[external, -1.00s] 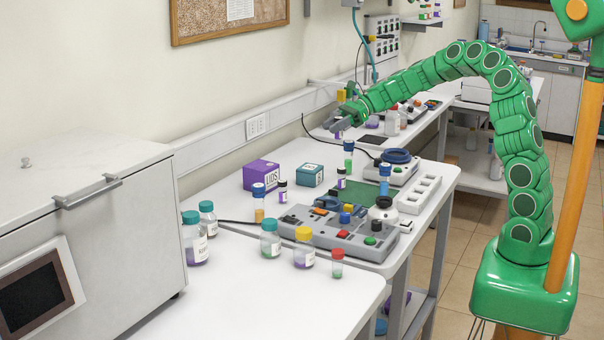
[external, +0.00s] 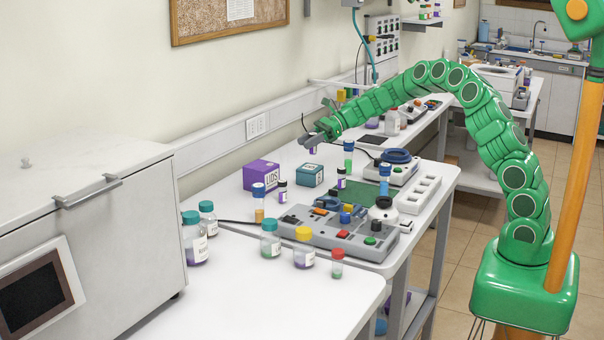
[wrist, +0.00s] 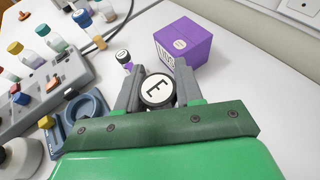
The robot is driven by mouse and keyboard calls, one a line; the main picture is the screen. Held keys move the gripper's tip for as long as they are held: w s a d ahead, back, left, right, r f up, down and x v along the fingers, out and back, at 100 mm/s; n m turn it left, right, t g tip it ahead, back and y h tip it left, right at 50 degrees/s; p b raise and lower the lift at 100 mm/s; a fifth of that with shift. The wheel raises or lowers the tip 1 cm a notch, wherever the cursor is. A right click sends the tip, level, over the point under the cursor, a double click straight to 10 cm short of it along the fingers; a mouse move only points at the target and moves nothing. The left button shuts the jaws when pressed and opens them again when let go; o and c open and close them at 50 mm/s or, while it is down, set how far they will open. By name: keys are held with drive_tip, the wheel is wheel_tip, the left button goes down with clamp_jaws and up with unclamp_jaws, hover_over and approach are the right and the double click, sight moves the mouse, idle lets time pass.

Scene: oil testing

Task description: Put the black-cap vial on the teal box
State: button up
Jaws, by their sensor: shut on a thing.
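My gripper (external: 312,139) is shut on a black-cap vial, whose round black cap with a white "E" disc (wrist: 157,89) shows between the fingers (wrist: 158,80) in the wrist view. In the external view a little of the held vial's purple (external: 312,150) shows below the fingers. The teal box (external: 310,175) stands on the bench beside the purple box (external: 261,175). My gripper is above and behind it in the external picture. I cannot make out the teal box in the wrist view. Two other black-cap vials (external: 282,191) (external: 341,178) stand on the bench.
The purple box also shows in the wrist view (wrist: 190,45). A grey control panel (external: 335,232) with knobs lies in front of the boxes. Bare bench lies left of the purple box.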

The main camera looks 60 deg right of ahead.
drive_tip(key=shift+w+f, duration=0.6)
drive_tip(key=shift+f, duration=1.65)
drive_tip(key=o, duration=1)
drive_tip(key=shift+s+d+r, duration=0.1)
drive_tip(key=shift+d, duration=0.05)
drive_tip(key=v, duration=1.1)
drive_tip(key=shift+s+d, duration=0.2)
drive_tip(key=shift+d, duration=0.1)
